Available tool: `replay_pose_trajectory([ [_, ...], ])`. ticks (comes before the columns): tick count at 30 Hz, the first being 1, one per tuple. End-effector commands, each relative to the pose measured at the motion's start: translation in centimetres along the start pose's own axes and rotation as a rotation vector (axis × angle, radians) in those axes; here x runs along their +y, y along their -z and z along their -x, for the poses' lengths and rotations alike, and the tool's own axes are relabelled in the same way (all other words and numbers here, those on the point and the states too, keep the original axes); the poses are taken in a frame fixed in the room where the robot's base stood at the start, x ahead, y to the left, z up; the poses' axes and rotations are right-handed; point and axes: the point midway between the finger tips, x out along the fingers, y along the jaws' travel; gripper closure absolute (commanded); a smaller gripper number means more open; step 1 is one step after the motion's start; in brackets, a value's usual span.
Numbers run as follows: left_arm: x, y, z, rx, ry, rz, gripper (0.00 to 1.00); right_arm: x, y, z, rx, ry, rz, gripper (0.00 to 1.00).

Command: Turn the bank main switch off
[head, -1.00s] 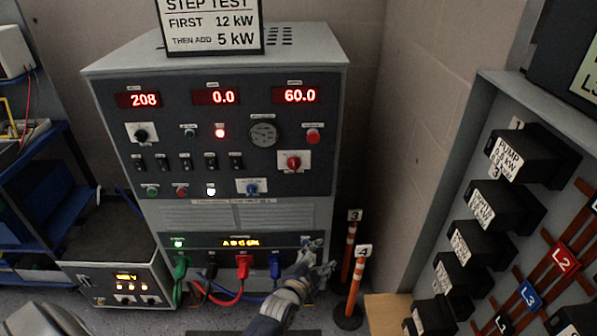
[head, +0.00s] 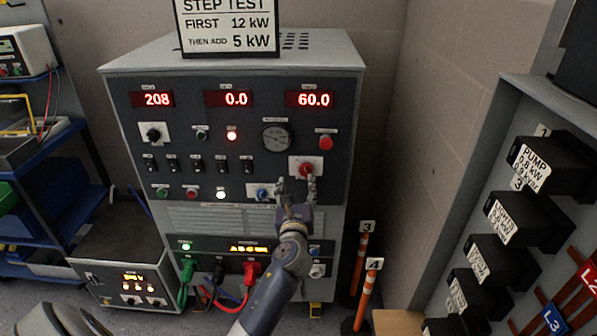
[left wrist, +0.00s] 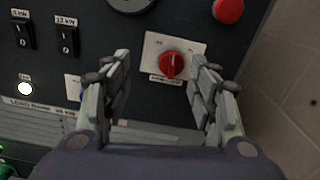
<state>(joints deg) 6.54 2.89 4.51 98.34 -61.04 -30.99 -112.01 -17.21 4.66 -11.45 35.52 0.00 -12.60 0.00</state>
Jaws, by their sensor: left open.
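The grey load bank cabinet (head: 340,80) stands in front of me. A red rotary switch (head: 306,169) on a white plate sits at the right of its dark panel; its label is too small to read. In the left wrist view the red switch (left wrist: 171,65) has its handle roughly upright. My left gripper (head: 297,182) is open and empty, its fingertips just below the switch. In the left wrist view the switch shows between the spread fingers (left wrist: 160,62), nearer the right one; contact cannot be told. My right gripper is out of view.
A blue knob (head: 262,193) is left of my fingers, and a red button (head: 326,142) is above the switch. Plugged cables (head: 250,275) hang below. Orange-striped posts (head: 366,295) stand at right, near a wall panel with black boxes (head: 545,165).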

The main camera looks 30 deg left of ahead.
Motion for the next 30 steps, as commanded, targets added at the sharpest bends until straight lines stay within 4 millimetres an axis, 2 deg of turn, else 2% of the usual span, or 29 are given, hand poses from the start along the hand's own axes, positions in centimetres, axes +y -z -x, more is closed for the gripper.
replay_pose_trajectory([
  [1, 0.0, -0.1, -1.2, -0.002, -0.001, 0.001, 0.46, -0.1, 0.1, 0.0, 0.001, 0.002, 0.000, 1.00],
  [6, 0.0, 0.0, -4.5, -0.001, 0.000, 0.002, 0.46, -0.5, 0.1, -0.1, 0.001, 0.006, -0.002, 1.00],
  [12, 0.0, 0.1, -7.1, 0.001, 0.000, 0.004, 0.46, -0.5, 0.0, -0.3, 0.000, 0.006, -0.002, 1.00],
  [18, 0.0, 0.0, -8.0, 0.000, 0.000, 0.004, 0.46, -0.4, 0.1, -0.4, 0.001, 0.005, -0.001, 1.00],
  [26, 0.2, -0.1, -8.1, -0.001, -0.003, 0.004, 0.46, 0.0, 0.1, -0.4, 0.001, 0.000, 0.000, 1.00],
  [30, 0.3, -0.1, -8.1, -0.002, -0.005, 0.003, 0.77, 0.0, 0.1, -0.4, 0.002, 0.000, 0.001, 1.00],
])
